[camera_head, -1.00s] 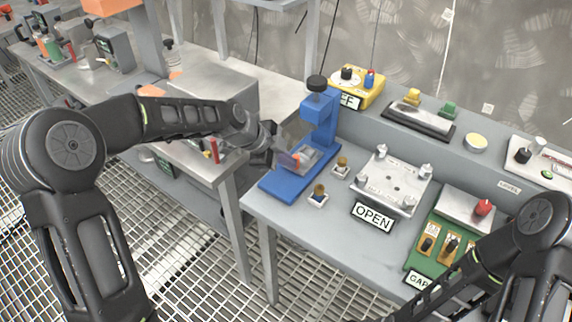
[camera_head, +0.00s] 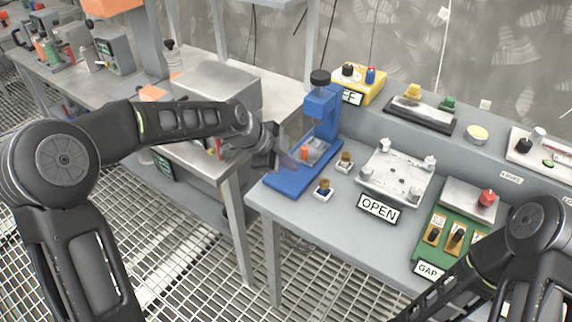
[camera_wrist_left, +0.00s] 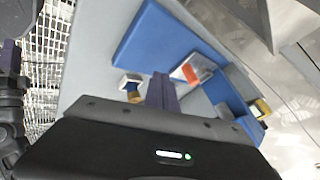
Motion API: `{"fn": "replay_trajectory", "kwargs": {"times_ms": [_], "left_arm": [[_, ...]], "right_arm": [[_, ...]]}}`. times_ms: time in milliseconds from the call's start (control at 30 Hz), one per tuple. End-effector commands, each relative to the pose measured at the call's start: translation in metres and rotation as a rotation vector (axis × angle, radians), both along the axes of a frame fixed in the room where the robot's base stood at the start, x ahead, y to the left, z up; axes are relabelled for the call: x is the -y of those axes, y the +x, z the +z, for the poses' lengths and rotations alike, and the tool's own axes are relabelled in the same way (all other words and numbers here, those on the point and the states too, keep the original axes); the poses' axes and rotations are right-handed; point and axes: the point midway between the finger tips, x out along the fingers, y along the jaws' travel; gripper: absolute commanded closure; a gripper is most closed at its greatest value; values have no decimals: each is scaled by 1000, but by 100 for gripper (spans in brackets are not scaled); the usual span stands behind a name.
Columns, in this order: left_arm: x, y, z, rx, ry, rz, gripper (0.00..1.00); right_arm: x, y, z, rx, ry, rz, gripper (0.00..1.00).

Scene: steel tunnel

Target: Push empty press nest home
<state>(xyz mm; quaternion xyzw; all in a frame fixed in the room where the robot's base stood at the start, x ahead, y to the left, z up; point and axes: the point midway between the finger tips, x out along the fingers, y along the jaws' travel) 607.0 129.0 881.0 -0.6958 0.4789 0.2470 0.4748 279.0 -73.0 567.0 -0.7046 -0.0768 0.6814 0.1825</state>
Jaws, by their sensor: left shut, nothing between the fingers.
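The blue press (camera_head: 322,115) stands on the grey bench with its column upright and its base reaching toward me. The press nest (camera_head: 316,150), a grey-clear block with an orange-red tab (camera_head: 304,153), sits on the base near the foot of the column. The nest looks empty. In the left wrist view, the nest (camera_wrist_left: 186,69) and tab show just beyond my fingertips. My left gripper (camera_head: 291,160) is shut and empty, low over the base on the near side of the nest. I cannot tell whether it touches the tab. My right gripper is out of view; only its arm shows.
Two small knobs in white holders (camera_head: 323,188) stand just right of the press base. An OPEN sign (camera_head: 378,208), a silver plate (camera_head: 396,176) and a green gauge board (camera_head: 452,238) lie farther right. A yellow box (camera_head: 358,82) stands behind. A gap separates the left bench.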

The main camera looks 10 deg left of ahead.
Motion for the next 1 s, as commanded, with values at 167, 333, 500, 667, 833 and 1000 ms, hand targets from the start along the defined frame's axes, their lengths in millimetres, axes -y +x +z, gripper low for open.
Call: {"fn": "replay_trajectory", "kwargs": {"times_ms": [167,333,500,667,833,1000], "left_arm": [[-17,-11,27,7,3,7,100],[-31,-25,53,7,2,6,100],[-41,-36,72,6,2,5,100],[-43,-40,78,4,1,4,100],[-44,-40,79,3,1,3,100],[-43,-40,79,3,1,3,100]], "right_arm": [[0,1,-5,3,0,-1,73],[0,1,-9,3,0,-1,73],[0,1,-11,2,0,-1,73],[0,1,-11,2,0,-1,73],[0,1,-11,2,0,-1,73],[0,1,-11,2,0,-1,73]]}}
